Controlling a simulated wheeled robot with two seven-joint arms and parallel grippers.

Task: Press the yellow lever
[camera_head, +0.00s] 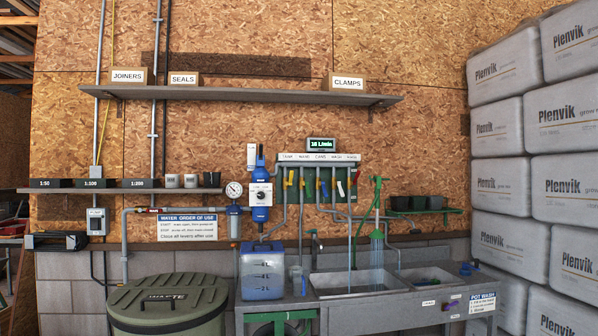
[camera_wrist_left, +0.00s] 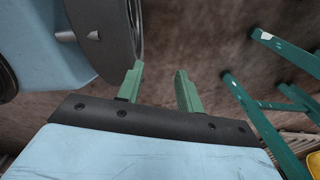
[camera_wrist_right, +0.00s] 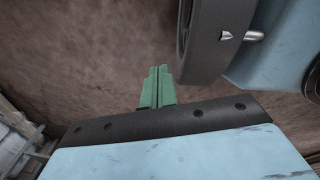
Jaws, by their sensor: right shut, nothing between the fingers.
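The yellow lever (camera_head: 291,177) is small and sits at the left end of the row of levers on the green panel on the back wall, under the label strip (camera_head: 318,158). Blue, white and red levers stand to its right. Neither gripper shows in the head view, so both are away from the lever. In the left wrist view my left gripper (camera_wrist_left: 158,88) has its green fingers apart, with nothing between them. In the right wrist view my right gripper (camera_wrist_right: 158,86) has its green fingers together and holds nothing.
A display (camera_head: 321,145) above the levers is lit with an L/min reading. Water falls from a green shower head (camera_head: 377,236) into the sink (camera_head: 345,293). A blue container (camera_head: 262,283) stands on the bench, left of the sink. A green waste bin (camera_head: 168,307) stands at the lower left.

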